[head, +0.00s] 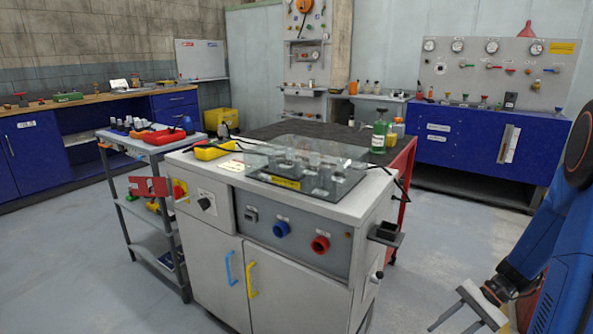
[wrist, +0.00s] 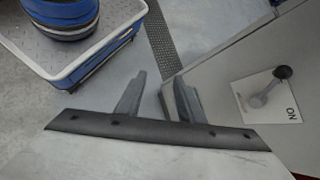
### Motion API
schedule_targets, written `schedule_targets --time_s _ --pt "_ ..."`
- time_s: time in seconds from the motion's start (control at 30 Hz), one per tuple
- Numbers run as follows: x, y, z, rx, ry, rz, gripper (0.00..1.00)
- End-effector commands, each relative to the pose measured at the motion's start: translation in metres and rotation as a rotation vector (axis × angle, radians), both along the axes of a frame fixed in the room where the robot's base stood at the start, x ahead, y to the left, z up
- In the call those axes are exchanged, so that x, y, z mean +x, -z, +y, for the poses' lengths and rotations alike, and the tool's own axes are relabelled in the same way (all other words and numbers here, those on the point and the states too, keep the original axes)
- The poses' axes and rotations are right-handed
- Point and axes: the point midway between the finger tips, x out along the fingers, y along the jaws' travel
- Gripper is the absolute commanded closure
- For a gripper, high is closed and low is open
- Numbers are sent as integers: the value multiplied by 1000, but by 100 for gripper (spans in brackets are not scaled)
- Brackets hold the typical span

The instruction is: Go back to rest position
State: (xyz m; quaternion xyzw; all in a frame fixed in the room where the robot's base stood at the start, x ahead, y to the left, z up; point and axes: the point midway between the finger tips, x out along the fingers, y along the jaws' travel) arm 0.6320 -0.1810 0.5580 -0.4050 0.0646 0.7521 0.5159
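My gripper (head: 470,318) is at the lower right of the head view, low above the floor and to the right of the grey cabinet. In the wrist view its two grey fingers (wrist: 158,92) stand apart with nothing between them, so it is open and empty. My blue arm comes down along the right edge of the head view. The elbow and upper links are partly cut off by the frame.
A grey cabinet (head: 210,255) with a glass-covered top stands in the middle. Its side panel with a lever (wrist: 268,88) is close to my gripper in the wrist view. A blue workbench (head: 465,150) stands behind. Open floor (head: 440,235) lies between.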

Motion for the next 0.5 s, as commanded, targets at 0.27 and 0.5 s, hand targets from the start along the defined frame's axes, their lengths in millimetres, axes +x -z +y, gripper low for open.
schedule_targets --time_s 0.27,0.5 --pt "-14 -44 29 -158 -156 -106 65" --pt "-31 -77 51 -289 -280 -206 65"
